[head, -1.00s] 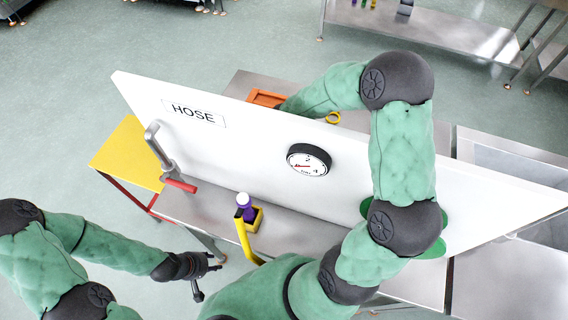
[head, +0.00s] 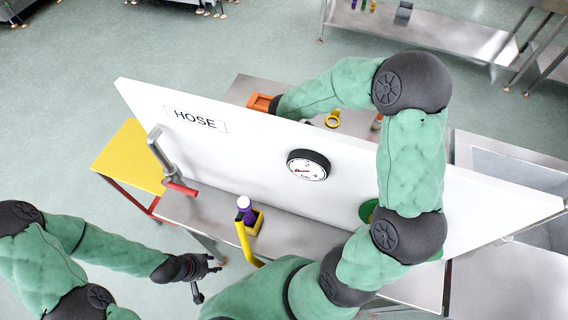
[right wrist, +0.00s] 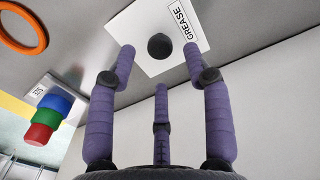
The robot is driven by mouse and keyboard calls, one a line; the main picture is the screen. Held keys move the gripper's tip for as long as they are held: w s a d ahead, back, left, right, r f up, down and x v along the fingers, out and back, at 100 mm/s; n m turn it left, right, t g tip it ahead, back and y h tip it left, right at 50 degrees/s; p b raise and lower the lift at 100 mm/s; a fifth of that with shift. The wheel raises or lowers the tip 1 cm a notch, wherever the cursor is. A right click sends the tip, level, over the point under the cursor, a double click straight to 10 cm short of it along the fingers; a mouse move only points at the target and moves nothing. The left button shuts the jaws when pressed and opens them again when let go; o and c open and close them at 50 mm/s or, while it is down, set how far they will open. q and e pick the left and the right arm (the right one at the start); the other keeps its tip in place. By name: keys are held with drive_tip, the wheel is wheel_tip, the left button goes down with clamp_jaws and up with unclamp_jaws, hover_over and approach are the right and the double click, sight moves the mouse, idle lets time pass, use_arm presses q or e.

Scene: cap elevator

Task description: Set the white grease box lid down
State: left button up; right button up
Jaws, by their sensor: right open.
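The white grease lid (right wrist: 158,30) is a flat square plate with a black round knob (right wrist: 159,46) and a GREASE label, seen in the right wrist view. My right gripper (right wrist: 160,70) is open, its purple fingers spread around the knob's near side; I see no firm grip on it. Whether the lid rests on the box or the table is unclear. In the head view the right hand is hidden behind the white panel. My left gripper (head: 205,275) looks open and empty, in front of the table at lower left.
The upright white panel (head: 250,150) carries a HOSE label, a gauge (head: 308,165) and a lever (head: 162,150). Behind it are an orange object (head: 262,102) and a yellow ring (head: 333,118). A purple bottle (head: 246,210) stands in front. The wrist view shows stacked coloured pieces (right wrist: 48,115).

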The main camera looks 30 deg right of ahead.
wheel_tip(320, 180, up, 7)
drive_tip(key=p, duration=0.1)
idle(0.4)
